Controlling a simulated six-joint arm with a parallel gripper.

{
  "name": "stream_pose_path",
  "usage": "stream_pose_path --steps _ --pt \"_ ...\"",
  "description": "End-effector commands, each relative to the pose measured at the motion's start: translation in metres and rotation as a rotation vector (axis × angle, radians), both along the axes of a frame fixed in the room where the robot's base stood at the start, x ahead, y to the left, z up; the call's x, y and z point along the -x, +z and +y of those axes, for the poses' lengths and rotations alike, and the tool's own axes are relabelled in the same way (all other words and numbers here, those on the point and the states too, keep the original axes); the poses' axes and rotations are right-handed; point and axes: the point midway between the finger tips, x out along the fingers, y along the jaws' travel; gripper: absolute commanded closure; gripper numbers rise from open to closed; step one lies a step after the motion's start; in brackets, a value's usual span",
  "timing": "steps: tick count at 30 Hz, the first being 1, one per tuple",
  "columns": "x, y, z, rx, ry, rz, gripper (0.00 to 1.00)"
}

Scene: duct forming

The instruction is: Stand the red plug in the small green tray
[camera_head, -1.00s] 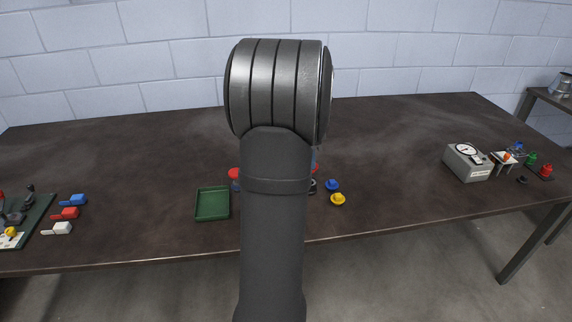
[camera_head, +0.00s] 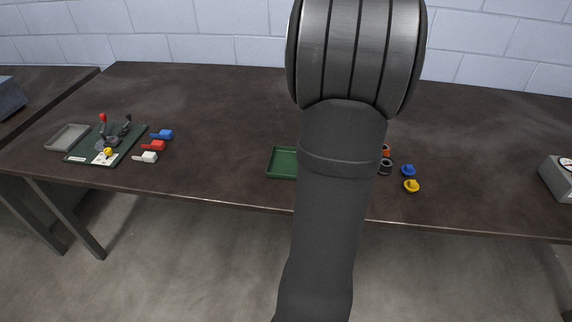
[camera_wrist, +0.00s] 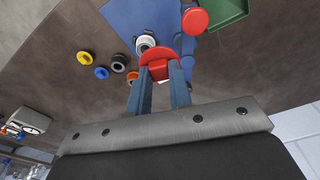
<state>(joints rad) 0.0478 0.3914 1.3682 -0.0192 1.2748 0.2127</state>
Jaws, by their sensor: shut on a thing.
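In the wrist view my gripper (camera_wrist: 160,77) is shut on a red plug (camera_wrist: 158,58), whose round flange shows beyond the fingertips. A green tray (camera_wrist: 228,10) shows at the top right of that view, apart from the held plug. In the head view the tray (camera_head: 282,163) lies on the table, its right part hidden behind my arm. The tray floor that shows there is bare. My gripper and the held plug are hidden behind my arm in the head view.
Beyond the held plug lie a blue surface (camera_wrist: 166,18), another red round piece (camera_wrist: 195,20) and a white-rimmed ring (camera_wrist: 145,42). Blue (camera_head: 408,170) and yellow (camera_head: 411,186) plugs lie right of my arm. A dark green board (camera_head: 105,145) and colored pieces stand left. Table between is clear.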

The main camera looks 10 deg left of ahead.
Motion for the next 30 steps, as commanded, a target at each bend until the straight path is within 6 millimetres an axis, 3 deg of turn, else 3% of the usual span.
stream_pose_path --steps 7,21,25,30 --pt "0.001 0.008 0.036 0.006 0.272 -0.010 1.00" --pt "-0.041 -0.091 0.127 0.010 0.260 -0.005 1.00" --pt "-0.045 -0.108 0.143 0.010 0.258 -0.007 1.00" --pt "-0.047 -0.130 0.150 0.010 0.255 -0.006 1.00"
